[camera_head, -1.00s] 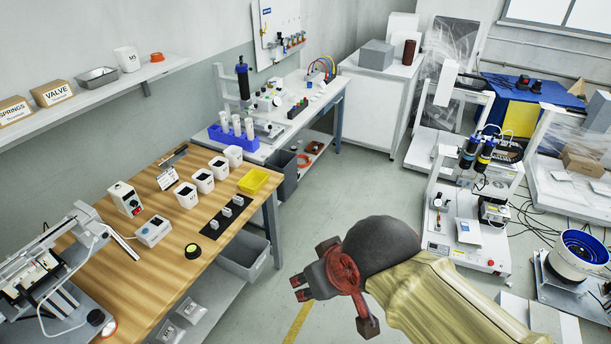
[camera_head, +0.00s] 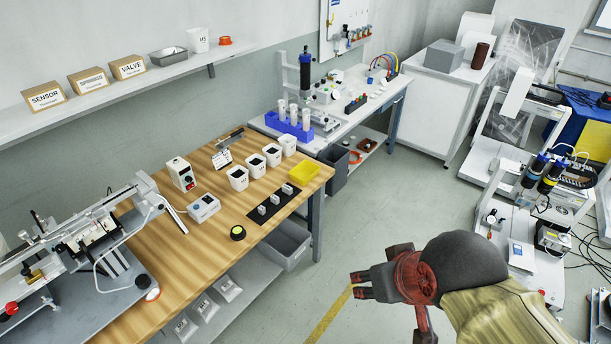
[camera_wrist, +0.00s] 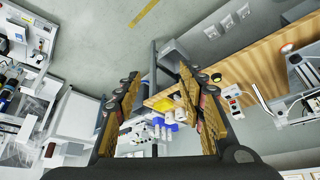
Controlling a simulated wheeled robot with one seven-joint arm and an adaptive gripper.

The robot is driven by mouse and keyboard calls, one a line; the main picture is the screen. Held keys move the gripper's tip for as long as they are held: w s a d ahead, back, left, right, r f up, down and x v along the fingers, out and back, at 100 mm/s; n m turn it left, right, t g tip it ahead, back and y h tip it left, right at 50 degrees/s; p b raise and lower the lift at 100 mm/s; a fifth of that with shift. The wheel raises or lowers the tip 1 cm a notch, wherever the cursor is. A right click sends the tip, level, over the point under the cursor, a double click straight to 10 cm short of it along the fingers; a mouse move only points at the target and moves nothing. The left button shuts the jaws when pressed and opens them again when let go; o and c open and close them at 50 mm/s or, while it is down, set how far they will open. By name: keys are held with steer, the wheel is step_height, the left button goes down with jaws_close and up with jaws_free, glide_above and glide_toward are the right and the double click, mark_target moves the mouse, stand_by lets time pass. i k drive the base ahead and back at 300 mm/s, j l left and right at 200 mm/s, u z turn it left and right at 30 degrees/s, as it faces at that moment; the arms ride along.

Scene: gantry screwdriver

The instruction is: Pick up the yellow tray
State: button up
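The yellow tray (camera_head: 303,170) is a small open box at the far right corner of the wooden workbench (camera_head: 186,255). It also shows in the wrist view (camera_wrist: 163,105), between my two fingers and well beyond them. My gripper (camera_head: 357,285) is over the floor to the right of the bench, apart from the tray. In the wrist view my gripper (camera_wrist: 160,100) has its fingers spread wide with nothing between them.
White cups (camera_head: 238,178) and a black mat (camera_head: 273,205) with small blocks stand near the tray. A grey bin (camera_head: 286,245) sits below the bench end. A second bench with a blue rack (camera_head: 288,126) is behind. The floor (camera_head: 400,200) right of the bench is clear.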

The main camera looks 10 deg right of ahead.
mark_target(304, 171)
steer(key=i+j, duration=0.2)
steer(key=i, duration=0.3)
steer(key=i+j, duration=0.2)
steer(key=i, duration=0.3)
steer(key=i+j+u, duration=0.1)
steer(key=i, duration=0.4)
steer(key=j, duration=0.1)
